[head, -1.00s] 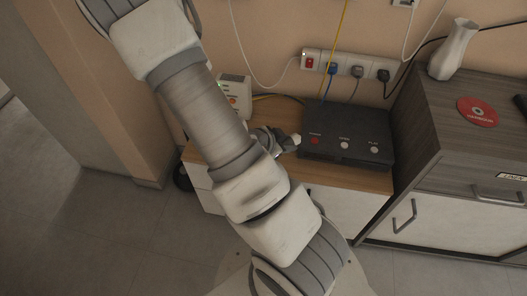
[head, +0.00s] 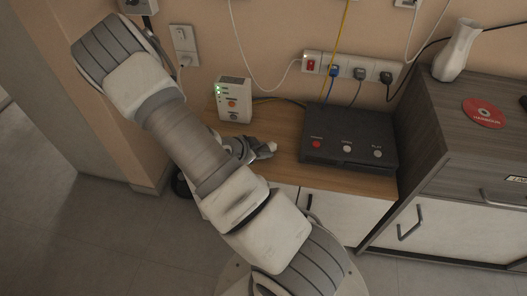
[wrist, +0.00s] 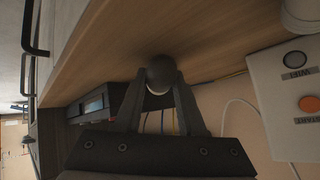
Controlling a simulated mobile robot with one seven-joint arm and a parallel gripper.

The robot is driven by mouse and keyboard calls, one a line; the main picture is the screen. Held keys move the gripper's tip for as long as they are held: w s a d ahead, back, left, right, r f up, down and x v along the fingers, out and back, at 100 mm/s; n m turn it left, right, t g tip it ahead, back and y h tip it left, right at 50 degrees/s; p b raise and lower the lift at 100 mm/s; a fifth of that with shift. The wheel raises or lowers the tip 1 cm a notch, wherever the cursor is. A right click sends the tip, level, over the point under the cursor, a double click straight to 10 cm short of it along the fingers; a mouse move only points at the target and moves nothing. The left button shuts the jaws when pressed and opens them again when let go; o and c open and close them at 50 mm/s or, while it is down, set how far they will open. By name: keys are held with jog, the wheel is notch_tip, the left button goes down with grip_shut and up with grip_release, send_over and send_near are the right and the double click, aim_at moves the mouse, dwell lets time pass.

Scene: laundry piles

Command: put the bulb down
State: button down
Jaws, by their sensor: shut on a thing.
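The bulb (wrist: 159,72) is a rounded piece between my fingertips in the wrist view, dark on its far side with a pale rim below. My gripper (wrist: 157,88) is shut on it. In the head view, the bulb (head: 267,147) is a small pale shape at the tip of my gripper (head: 256,149). The gripper is low over the wooden cabinet top (head: 285,178), between the white box and the black box. I cannot tell whether the bulb touches the wood.
A white box with lights and buttons (head: 234,98) stands behind left, and a black box with buttons (head: 350,138) to the right. A taller grey cabinet (head: 425,135) holds a white vase (head: 456,50) and a red disc (head: 483,112). Bare wood lies in front of the boxes.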

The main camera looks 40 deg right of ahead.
jog(key=shift+r, duration=0.1)
jog(key=shift+f+b, duration=0.3)
jog(key=shift+f, duration=0.15)
jog(key=shift+f, duration=0.15)
